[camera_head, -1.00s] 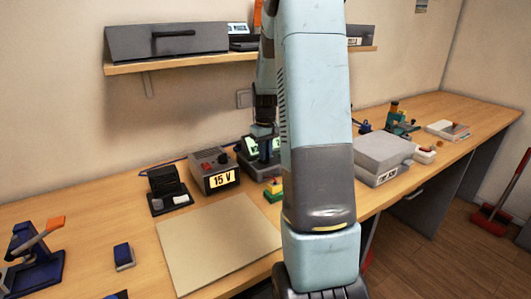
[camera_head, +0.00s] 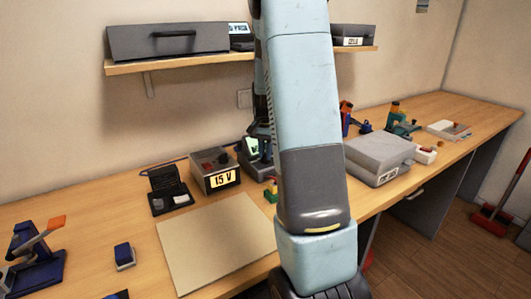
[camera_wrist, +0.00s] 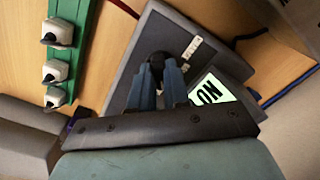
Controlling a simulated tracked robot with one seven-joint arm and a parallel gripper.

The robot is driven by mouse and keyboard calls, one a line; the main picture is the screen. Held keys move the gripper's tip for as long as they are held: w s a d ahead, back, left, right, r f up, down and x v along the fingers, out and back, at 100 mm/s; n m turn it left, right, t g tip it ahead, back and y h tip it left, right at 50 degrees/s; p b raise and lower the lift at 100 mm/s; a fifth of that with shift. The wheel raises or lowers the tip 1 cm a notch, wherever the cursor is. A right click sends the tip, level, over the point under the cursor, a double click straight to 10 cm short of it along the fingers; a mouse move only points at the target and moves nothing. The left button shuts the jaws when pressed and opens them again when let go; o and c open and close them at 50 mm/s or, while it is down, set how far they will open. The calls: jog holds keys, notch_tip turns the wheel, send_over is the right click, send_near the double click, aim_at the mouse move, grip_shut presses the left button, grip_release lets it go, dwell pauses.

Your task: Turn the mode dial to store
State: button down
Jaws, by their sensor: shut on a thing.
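The mode dial (camera_wrist: 157,60) is a dark round knob on the dark top of a grey box (camera_wrist: 124,62). In the wrist view my gripper (camera_wrist: 160,74) has its two blue fingers closed on the dial, hiding part of it. A small white label (camera_wrist: 192,47) lies right of the dial. A pale green screen (camera_wrist: 212,92) on the box shows dark letters, partly covered by my gripper, so I cannot read the full word. In the head view the box (camera_head: 251,160) stands on the bench, mostly hidden behind my arm, and the fingers are not visible.
A 15 V power supply (camera_head: 214,171) stands left of the box. A green strip with white-and-black parts (camera_wrist: 60,57) is close by in the wrist view. A grey case (camera_head: 378,154) stands right of my arm. A beige mat (camera_head: 212,240) lies clear in front.

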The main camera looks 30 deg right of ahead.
aim_at(265, 154)
jog(key=shift+w+r+m, duration=0.1)
jog(key=shift+w+m, duration=0.05)
jog(key=shift+m, duration=0.85)
jog(key=c, duration=1.1)
grip_release()
notch_tip(265, 154, up, 14)
jog(key=shift+f, duration=0.2)
